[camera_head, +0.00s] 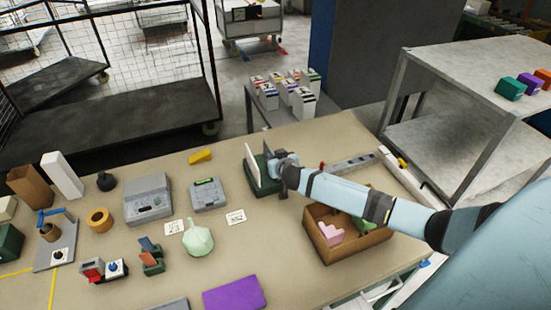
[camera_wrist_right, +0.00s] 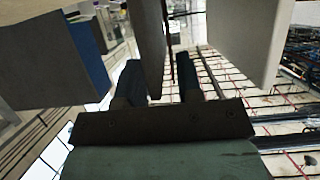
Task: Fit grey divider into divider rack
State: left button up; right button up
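The dark green divider rack (camera_head: 267,184) stands on the table right of its middle. A white panel (camera_head: 251,165) stands upright at its left side. A pale panel (camera_wrist_right: 250,45), probably the same one, shows at the right of the wrist view. My right gripper (camera_head: 279,163) is at the rack, just right of the white panel. In the wrist view a grey divider (camera_wrist_right: 150,45) reaches between the right gripper's two dark fingers (camera_wrist_right: 160,80). A dark gap shows by one finger, so grip is unclear. My arm hides the divider's lower edge and part of the rack. My left gripper is out of view.
A cardboard box (camera_head: 347,246) with pink and green pieces stands below my right arm. A grey device (camera_head: 209,194) and a pale green bottle-like item (camera_head: 197,238) lie left of the rack. Boxes (camera_head: 290,92) stand on a small table beyond. A long grey rail (camera_head: 348,163) lies to the right.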

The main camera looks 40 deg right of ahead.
jog(key=shift+r, duration=0.1)
jog(key=shift+s+r, duration=0.1)
jog(key=b+v, duration=0.1)
jog(key=v, duration=1)
jog(key=shift+s, duration=0.4)
jog(key=shift+a, duration=0.1)
